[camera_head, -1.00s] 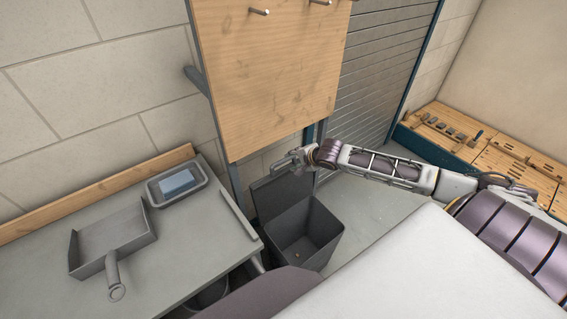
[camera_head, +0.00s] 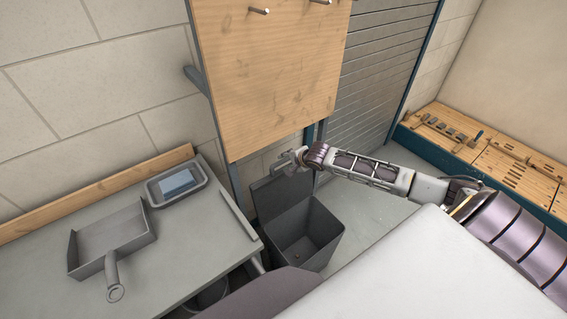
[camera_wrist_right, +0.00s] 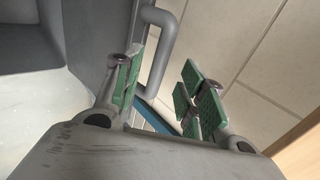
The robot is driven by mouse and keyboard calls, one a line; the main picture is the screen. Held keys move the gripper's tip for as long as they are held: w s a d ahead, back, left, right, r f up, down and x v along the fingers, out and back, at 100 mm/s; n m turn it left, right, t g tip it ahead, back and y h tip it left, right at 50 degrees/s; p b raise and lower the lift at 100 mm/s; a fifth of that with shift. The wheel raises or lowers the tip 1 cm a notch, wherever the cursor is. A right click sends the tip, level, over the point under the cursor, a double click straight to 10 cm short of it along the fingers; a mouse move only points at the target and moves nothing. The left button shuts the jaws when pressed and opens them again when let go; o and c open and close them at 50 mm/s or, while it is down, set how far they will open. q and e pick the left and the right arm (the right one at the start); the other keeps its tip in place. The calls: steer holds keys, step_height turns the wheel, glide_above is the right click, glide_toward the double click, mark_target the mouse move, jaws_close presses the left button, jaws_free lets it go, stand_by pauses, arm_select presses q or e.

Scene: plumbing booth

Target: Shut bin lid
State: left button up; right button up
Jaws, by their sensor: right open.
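The dark grey bin (camera_head: 322,232) stands on the floor in the middle of the head view, its inside visible from above. Its lid (camera_head: 281,197) stands up, open, at the back of the bin. My right gripper (camera_head: 284,164) is by the lid's top edge, partly lost against the wall. In the right wrist view my right gripper (camera_wrist_right: 157,88) is open, its green-padded fingers apart. A bent grey bar (camera_wrist_right: 161,57), seemingly the lid's handle, shows just beyond and between the fingers; contact cannot be told. My left gripper is not seen.
A workbench (camera_head: 190,244) at left holds a dustpan (camera_head: 112,240) and a grey tray (camera_head: 177,184). A wooden board (camera_head: 270,80) with pegs hangs above the bin. A roller shutter (camera_head: 375,75) stands behind my right arm.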

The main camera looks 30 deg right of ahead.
mark_target(282, 162)
steer(key=shift+x, duration=2.25)
steer(key=shift+c, duration=0.5)
jaws_close()
